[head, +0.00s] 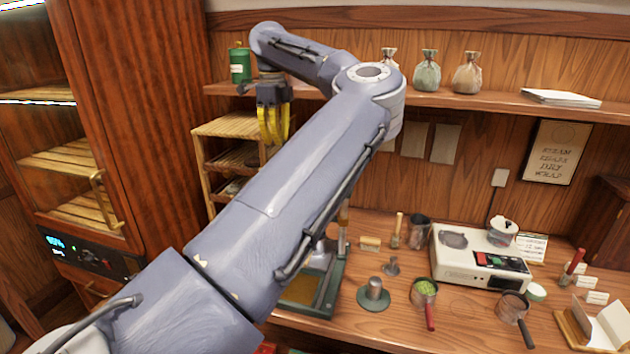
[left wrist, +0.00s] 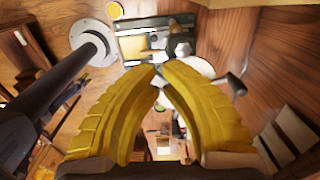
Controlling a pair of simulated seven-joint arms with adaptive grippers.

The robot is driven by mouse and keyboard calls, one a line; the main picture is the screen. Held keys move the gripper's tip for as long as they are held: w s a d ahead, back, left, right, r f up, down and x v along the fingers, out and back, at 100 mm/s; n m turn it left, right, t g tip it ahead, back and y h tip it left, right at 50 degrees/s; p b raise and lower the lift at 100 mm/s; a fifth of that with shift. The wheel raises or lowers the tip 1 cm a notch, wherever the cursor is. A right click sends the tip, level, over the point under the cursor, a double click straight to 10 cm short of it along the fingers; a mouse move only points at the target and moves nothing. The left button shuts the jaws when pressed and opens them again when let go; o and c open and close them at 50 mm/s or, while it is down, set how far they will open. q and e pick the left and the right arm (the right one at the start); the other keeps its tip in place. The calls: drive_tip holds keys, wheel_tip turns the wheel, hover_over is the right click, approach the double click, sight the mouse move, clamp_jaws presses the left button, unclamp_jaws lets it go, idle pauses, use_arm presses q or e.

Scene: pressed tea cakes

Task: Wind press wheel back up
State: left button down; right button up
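The press stands behind my left arm in the head view. Only its green base (head: 322,302) and part of an upright show; its wheel is hidden there. My left gripper (head: 275,142) hangs fingers down near the small wooden rack, well above the worktop. In the left wrist view its two yellow fingers (left wrist: 162,68) curve close together at the tips, with nothing visible between them. Whether they touch is unclear. Beyond the tips is a pale round part with a dark handle (left wrist: 236,84) beside it; I cannot tell if this is the wheel. My right gripper is not in view.
A wooden rack (head: 200,160) stands left of my arm, near a tall cabinet (head: 140,110). A shelf with cloth bags (head: 427,72) runs along the back. A scale-like unit (head: 480,262), a green-filled strainer (head: 425,290) and a grey stamp (head: 374,291) crowd the worktop's right side.

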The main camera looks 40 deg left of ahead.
use_arm(q)
drive_tip(key=shift+f, duration=0.15)
idle(0.4)
drive_tip(key=shift+f, duration=2.15)
drive_tip(key=shift+d, duration=0.15)
drive_tip(key=shift+s+d, duration=0.5)
drive_tip(key=shift+d, duration=0.3)
drive_tip(key=shift+s+d, duration=0.45)
drive_tip(key=shift+d, duration=0.3)
drive_tip(key=shift+d, duration=0.15)
drive_tip(key=shift+s+d, duration=0.2)
drive_tip(key=shift+d, duration=1.55)
drive_tip(key=shift+w+d, duration=0.2)
drive_tip(key=shift+d, duration=0.65)
drive_tip(key=shift+w+d, duration=0.2)
drive_tip(key=shift+d, duration=0.6)
